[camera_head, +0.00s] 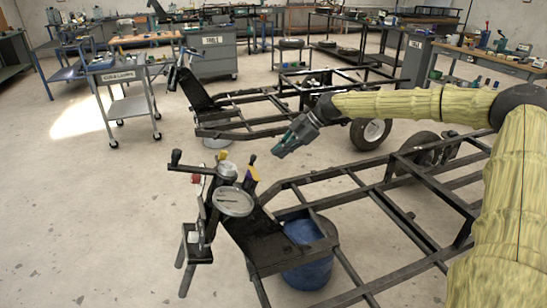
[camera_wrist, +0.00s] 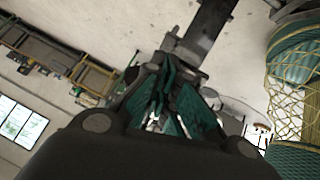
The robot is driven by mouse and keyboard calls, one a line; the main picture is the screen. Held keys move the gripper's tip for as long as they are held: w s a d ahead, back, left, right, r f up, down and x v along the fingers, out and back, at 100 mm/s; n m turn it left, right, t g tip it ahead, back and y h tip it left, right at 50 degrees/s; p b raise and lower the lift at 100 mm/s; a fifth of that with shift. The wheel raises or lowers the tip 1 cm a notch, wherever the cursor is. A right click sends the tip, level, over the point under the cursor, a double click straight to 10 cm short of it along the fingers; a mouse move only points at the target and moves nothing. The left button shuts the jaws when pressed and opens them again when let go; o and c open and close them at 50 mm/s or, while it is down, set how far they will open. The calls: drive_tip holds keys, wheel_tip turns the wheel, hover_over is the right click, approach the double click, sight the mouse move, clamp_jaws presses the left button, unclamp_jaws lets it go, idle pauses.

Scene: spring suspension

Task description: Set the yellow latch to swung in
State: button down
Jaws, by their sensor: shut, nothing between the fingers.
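I cannot make out the latch in the wrist view.
A second frame (camera_head: 262,97) stands behind. Open floor lies left.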

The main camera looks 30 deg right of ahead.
drive_tip(key=v, duration=0.7)
